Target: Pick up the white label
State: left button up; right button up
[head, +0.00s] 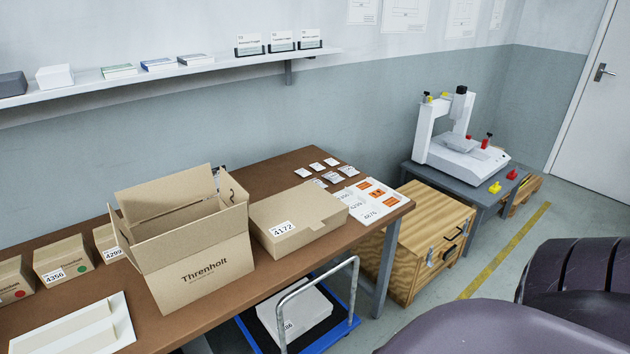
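Several small white labels (317,167) lie in loose rows on the brown table (285,163), towards its back right. In front of them, sheets (345,195) carry printed white number labels and orange labels. A white label reading 4172 (283,229) is stuck on the closed cardboard box (297,216). I cannot tell which white label is the task's one. Neither of my grippers is in view.
An open Threnholt carton (203,281) stands mid-table, with small boxes (64,260) and a white tray (75,330) to its left. A blue cart (343,328) stands below the table's front edge. A wooden crate (415,262) and a gantry machine (460,155) stand right.

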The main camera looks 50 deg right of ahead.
aim_at(357, 203)
jog(key=l+u, duration=0.4)
jog(key=k+l+u, duration=0.1)
jog(key=l+u, duration=0.25)
jog(key=k+l+u, duration=0.3)
jog(key=l, duration=0.2)
jog(key=k+l+u, duration=0.2)
jog(key=l+u, duration=0.15)
jog(key=l, duration=0.15)
jog(key=k+l+u, duration=0.5)
jog(key=k+l, duration=1.05)
